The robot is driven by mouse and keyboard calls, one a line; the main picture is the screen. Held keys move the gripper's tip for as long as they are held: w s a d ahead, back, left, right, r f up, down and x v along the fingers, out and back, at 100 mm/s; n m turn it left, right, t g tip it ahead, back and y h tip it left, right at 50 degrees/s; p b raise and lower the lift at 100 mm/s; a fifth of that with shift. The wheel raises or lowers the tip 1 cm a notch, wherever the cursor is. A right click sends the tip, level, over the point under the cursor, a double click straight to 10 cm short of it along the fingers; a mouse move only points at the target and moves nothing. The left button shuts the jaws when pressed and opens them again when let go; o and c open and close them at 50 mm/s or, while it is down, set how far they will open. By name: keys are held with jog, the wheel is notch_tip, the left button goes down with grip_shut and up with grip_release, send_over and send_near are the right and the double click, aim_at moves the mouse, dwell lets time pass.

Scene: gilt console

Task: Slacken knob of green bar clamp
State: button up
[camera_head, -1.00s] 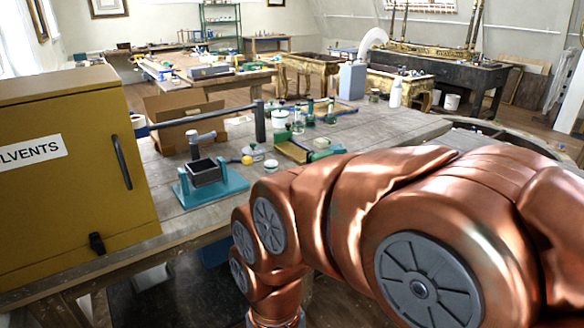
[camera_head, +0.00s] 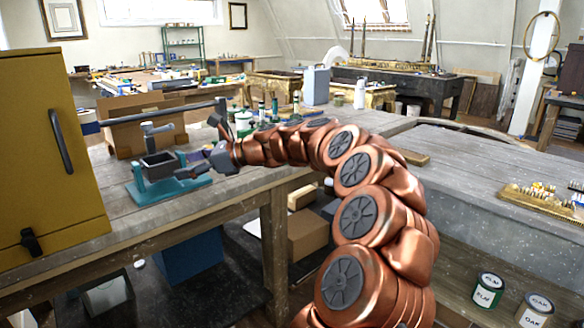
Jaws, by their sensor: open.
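My copper arm reaches across the workbench from the lower right. My gripper (camera_head: 182,166), dark grey and small in view, is at the right side of a teal stand (camera_head: 140,193) that holds a dark open box (camera_head: 160,164). Its fingers are apart; I see nothing held, and cannot tell whether they touch the box or stand. I cannot make out the green bar clamp or its knob for certain; my arm covers the part of the bench beside the gripper.
A yellow solvents cabinet (camera_head: 45,150) stands close at the left. A cardboard box (camera_head: 130,128) and a long dark bar (camera_head: 165,113) are behind the stand. Bottles (camera_head: 274,107) stand behind my arm. The bench top (camera_head: 455,165) at the right is mostly clear.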

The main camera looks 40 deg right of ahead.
jog(key=s+d+f+m+t+h+b, duration=0.1)
jog(key=d+f+m+t+h+b, duration=0.15)
jog(key=d+m, duration=0.7)
jog(key=s+d+f+m+t+h+b, duration=0.15)
jog(key=d+f+h, duration=0.25)
jog(key=d, duration=1.2)
jog(key=d+f+m+t+h+b, duration=0.1)
jog(key=d+f+m+t+h, duration=0.25)
jog(key=d+m, duration=0.65)
jog(key=shift+w+d+n+g+b, duration=0.15)
jog(key=shift+w+d+n, duration=0.45)
jog(key=shift+w, duration=0.65)
jog(key=shift+w+d+n+g+b, duration=0.15)
jog(key=shift+w+d+n, duration=0.35)
jog(key=shift+w, duration=0.7)
jog(key=shift+w+d+n+g+b, duration=0.15)
jog(key=shift+w+d+n, duration=0.45)
jog(key=shift+w, duration=0.65)
jog(key=c, duration=1.1)
jog(key=shift+c, duration=0.3)
